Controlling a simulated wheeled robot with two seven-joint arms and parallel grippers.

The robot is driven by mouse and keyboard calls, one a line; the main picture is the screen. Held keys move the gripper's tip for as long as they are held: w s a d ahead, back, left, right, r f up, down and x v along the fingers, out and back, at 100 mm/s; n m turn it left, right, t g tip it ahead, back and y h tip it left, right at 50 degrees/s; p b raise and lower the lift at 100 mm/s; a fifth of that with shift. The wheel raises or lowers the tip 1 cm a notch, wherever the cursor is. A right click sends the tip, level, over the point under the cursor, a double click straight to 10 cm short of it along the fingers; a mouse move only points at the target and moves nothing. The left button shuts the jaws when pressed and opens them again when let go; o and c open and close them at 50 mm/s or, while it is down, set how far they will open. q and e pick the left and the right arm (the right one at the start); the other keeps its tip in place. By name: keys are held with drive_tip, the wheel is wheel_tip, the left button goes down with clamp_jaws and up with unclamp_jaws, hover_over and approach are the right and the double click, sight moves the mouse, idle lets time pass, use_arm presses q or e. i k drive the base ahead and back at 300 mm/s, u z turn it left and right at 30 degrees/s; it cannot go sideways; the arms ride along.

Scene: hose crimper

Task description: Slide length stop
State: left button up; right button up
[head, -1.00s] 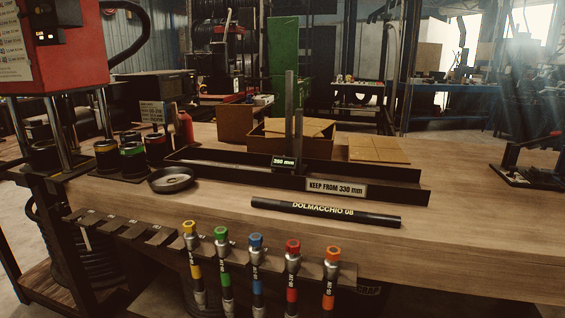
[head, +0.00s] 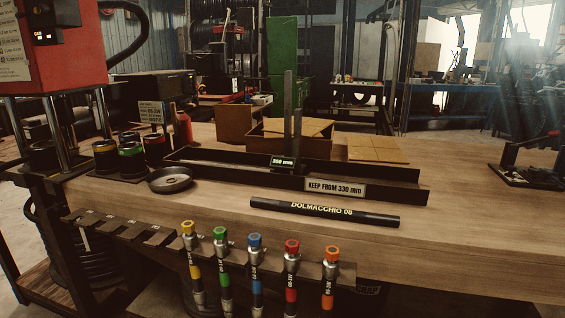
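The length stop (head: 284,163) is a dark block with a small display that appears to read 350 mm. It sits in a long black measuring trough (head: 225,172) on the wooden bench, with upright grey posts rising behind it. The trough's front wall carries a label (head: 336,188) reading "KEEP FROM 330 mm". A black hose piece (head: 325,212) marked "DOLMACCHIO 08" lies on the bench in front of the trough. Neither of my grippers is in the head view.
A round dark dish (head: 171,180) and several coloured cans (head: 132,160) stand left of the trough. Several colour-tipped hose fittings (head: 254,260) hang along the bench's front edge. Cardboard boxes (head: 290,138) stand behind. The bench right of the trough (head: 465,215) is clear.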

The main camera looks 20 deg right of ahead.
sight(284, 164)
drive_tip(key=k, duration=0.5)
drive_tip(key=u, duration=0.6)
drive_tip(key=i, duration=1.2)
drive_tip(key=z, duration=0.75)
